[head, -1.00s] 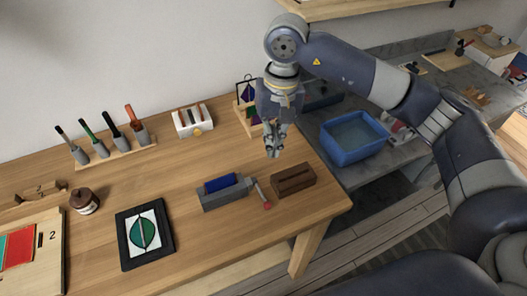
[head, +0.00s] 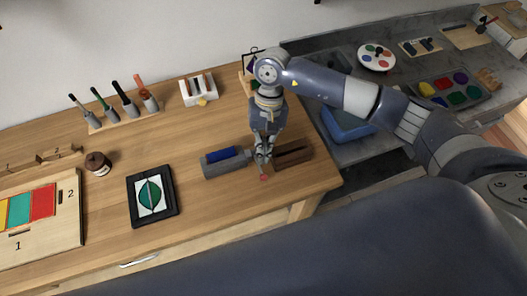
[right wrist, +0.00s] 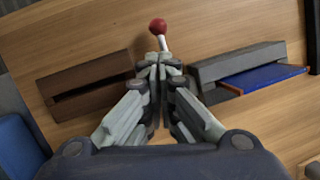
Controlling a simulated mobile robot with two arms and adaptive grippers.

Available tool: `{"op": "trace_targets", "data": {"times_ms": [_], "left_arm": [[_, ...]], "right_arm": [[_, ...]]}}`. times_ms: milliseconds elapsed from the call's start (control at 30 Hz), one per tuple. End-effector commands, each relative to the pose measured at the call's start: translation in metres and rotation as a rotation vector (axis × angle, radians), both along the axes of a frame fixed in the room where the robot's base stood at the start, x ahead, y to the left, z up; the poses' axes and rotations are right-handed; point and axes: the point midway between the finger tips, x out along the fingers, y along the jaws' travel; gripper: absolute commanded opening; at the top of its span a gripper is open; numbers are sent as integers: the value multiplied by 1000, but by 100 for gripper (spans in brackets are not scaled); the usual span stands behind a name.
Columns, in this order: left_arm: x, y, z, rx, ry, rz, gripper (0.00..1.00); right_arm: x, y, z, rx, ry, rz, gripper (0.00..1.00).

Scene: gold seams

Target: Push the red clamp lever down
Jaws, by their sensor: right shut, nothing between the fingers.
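The clamp is a grey block (head: 212,167) with a blue piece (head: 221,154) in it, on the wooden table. Its lever has a red knob (head: 264,177) at the end. In the right wrist view the red knob (right wrist: 158,26) and a short light shaft show just beyond my fingertips. My right gripper (head: 262,158) is shut and empty, over the lever between the grey block and a brown slotted block (head: 292,154). The fingers hide the rest of the lever, and I cannot tell whether they touch it. My left gripper is not in view.
A black-framed leaf picture (head: 152,196) lies left of the clamp. A tool rack (head: 124,117) and a white holder (head: 199,90) stand behind. A blue bin (head: 346,125) is beyond the table's right edge. The table in front of the clamp is clear.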

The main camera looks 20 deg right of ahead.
Motion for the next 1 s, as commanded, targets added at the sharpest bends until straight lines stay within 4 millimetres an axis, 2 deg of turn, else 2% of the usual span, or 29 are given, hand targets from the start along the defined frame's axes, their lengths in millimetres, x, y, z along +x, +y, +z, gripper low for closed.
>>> {"op": "trace_targets", "data": {"times_ms": [33, 200, 600, 1000], "left_arm": [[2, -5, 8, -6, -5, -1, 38], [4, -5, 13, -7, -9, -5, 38], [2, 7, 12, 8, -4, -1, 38], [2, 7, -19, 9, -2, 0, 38]], "right_arm": [[-6, 1, 1, 0, 3, 1, 0], [-16, 4, -7, 0, 1, -2, 0], [-18, 4, -10, -1, -1, -1, 0], [-28, 6, -22, -2, 1, 1, 0]]}}
